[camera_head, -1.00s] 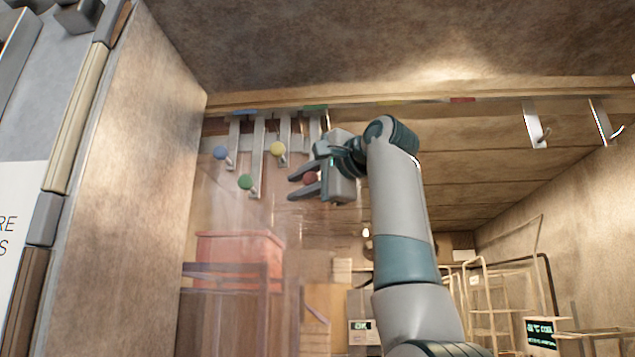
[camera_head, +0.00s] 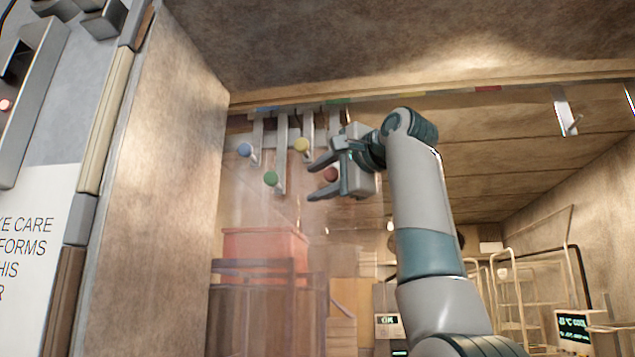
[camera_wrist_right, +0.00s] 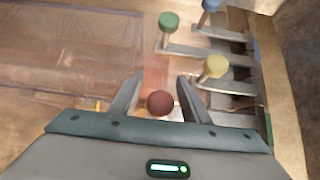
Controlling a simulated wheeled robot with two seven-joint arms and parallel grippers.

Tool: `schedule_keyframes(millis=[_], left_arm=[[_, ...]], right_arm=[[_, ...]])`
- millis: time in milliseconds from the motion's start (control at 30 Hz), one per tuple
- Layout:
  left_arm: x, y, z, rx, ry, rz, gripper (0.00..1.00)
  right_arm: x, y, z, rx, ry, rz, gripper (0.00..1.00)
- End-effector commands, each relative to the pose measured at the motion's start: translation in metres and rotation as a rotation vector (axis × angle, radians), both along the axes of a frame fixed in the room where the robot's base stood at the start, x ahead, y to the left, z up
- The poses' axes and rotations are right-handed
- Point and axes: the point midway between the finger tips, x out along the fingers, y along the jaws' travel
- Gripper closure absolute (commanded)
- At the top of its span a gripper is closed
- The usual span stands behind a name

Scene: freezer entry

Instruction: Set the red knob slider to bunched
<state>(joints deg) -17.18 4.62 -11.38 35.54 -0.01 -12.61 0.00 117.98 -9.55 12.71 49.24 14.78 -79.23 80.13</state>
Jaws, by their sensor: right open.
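The red knob (camera_head: 330,174) hangs below the rail, rightmost of the coloured knobs. My right gripper (camera_head: 311,182) is open, its two fingers on either side of this knob. The right wrist view also shows the red knob (camera_wrist_right: 160,103) between the spread fingers (camera_wrist_right: 160,76), close to the palm; contact with either finger cannot be told. The red knob's hanger is mostly hidden behind the gripper. The yellow knob (camera_head: 302,145), green knob (camera_head: 270,178) and blue knob (camera_head: 245,150) sit close together to its left. My left gripper is out of view.
A rail (camera_head: 385,97) with coloured marks runs along the top of the opening; its red mark (camera_head: 487,89) lies well to the right. A translucent strip hangs below the knobs. The door-side wall (camera_head: 165,170) bounds the left. A metal hook (camera_head: 565,112) is farther right.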

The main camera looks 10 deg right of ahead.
Motion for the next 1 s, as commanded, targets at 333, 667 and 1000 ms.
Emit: schedule_keyframes(millis=[333,667,1000], left_arm=[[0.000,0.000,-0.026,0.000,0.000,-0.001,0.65],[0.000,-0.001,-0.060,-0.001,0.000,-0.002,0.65],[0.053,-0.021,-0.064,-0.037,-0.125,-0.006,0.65]], right_arm=[[-0.032,-0.017,-0.004,0.001,-0.003,-0.001,0.57],[-0.091,-0.049,-0.004,0.001,-0.003,0.001,0.57],[-0.129,-0.069,-0.002,-0.001,0.000,0.001,0.57]])
